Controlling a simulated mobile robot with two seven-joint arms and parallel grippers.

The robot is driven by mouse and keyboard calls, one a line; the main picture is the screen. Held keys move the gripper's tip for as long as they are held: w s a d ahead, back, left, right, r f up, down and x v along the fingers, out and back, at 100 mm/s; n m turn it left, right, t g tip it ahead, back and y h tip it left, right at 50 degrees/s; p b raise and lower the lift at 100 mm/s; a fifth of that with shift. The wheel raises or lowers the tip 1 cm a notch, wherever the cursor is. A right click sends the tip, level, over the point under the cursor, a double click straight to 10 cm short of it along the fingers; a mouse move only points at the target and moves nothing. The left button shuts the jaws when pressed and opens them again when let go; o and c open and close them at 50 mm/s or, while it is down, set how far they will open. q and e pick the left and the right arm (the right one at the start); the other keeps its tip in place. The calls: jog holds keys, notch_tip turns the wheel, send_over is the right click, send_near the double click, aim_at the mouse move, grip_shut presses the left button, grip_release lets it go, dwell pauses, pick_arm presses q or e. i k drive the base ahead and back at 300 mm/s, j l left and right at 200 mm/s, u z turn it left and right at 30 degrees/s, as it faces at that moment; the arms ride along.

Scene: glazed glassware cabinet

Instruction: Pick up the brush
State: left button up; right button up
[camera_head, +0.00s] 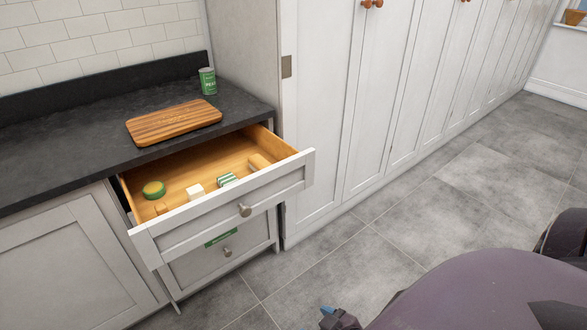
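No brush can be made out for certain. The open drawer (225,201) holds several small things. A round green and yellow thing (154,189) lies at its left, with a small wooden piece (161,208) by the front panel. A whitish block (195,191) and a green-and-white striped thing (228,180) lie in the middle. A wooden piece (258,161) lies at the right, partly hidden by the drawer front.
A wooden cutting board (174,122) and a green can (208,81) stand on the dark countertop (75,138). A closed drawer (222,250) with a green label is below the open one. Tall white cabinets (405,90) line the right. The grey tiled floor (440,200) is clear.

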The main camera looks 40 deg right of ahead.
aim_at(257, 163)
jog(key=z, duration=1.05)
